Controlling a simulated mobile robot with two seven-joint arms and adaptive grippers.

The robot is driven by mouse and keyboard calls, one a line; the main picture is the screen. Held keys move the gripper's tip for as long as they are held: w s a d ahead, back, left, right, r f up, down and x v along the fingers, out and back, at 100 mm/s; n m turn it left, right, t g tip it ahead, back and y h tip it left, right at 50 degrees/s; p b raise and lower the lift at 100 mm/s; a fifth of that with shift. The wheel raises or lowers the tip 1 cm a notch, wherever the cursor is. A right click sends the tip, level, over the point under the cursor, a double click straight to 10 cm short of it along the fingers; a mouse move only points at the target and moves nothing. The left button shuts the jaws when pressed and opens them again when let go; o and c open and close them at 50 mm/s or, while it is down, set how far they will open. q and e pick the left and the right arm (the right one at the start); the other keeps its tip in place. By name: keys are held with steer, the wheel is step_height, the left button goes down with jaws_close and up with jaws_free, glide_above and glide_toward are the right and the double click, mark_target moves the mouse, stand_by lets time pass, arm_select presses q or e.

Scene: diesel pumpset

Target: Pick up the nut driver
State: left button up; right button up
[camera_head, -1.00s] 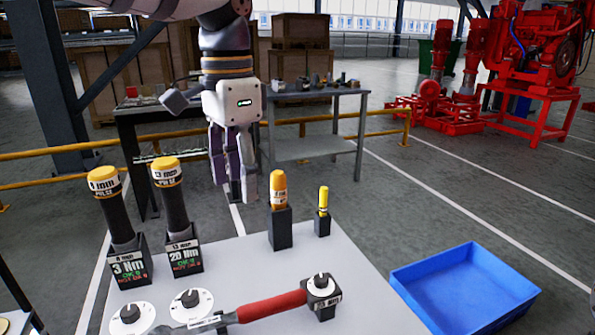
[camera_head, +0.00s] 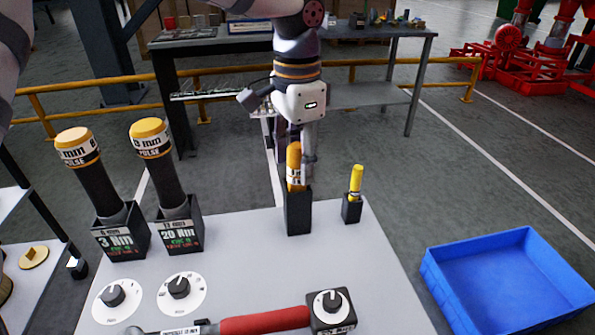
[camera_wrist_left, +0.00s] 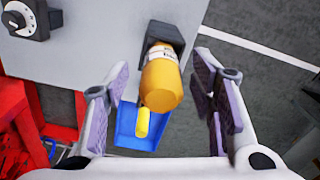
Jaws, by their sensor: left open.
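The nut driver, with an orange handle (camera_head: 294,160) and a white label, stands upright in a black holder (camera_head: 298,212) on the light grey table. My left gripper (camera_head: 300,158) is at the driver's handle, partly behind it in the head view. In the left wrist view the orange handle (camera_wrist_left: 162,85) stands between the two spread fingers of the open left gripper (camera_wrist_left: 158,95), with a gap on each side. My right gripper is not in view.
A small yellow-handled tool (camera_head: 356,182) stands in its own holder just right of the driver. Two pulse tools (camera_head: 92,170) (camera_head: 160,165) stand at left. A red-handled wrench (camera_head: 265,322) lies in front. A blue bin (camera_head: 510,280) is at right.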

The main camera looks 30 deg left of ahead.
arm_select(q)
steer(key=shift+f, duration=0.85)
jaws_close()
step_height(320, 180, up, 18)
steer(key=c, duration=0.9)
jaws_free()
jaws_close()
